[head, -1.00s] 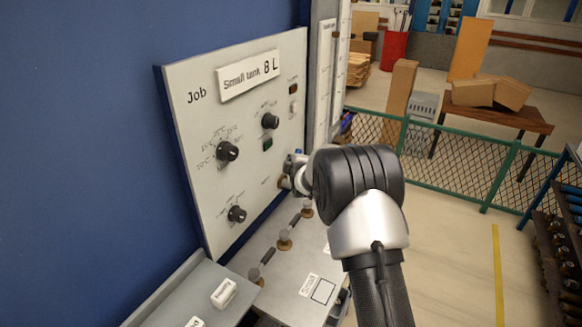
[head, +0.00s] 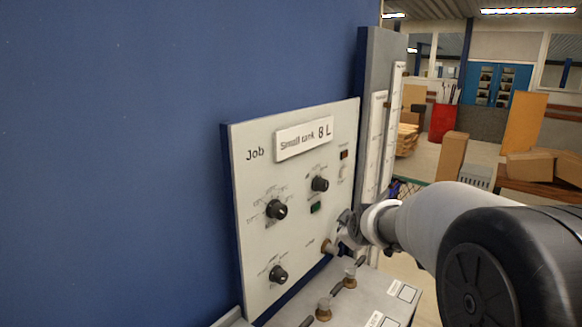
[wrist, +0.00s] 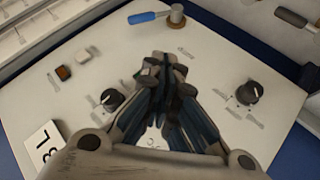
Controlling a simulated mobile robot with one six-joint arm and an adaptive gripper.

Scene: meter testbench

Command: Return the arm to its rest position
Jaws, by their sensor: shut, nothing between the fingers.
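My arm reaches in from the right in the head view, with its end by the lower right edge of the job panel (head: 262,232). My gripper (wrist: 163,62) is shut and empty in the wrist view, with its fingertips together over the panel face. In the head view only part of my gripper (head: 346,220) shows, in front of the panel. Whether it touches the panel cannot be told.
A brass fitting with a blue lever (wrist: 148,17) shows in the wrist view. A bench with brass valves (head: 323,310) lies below.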

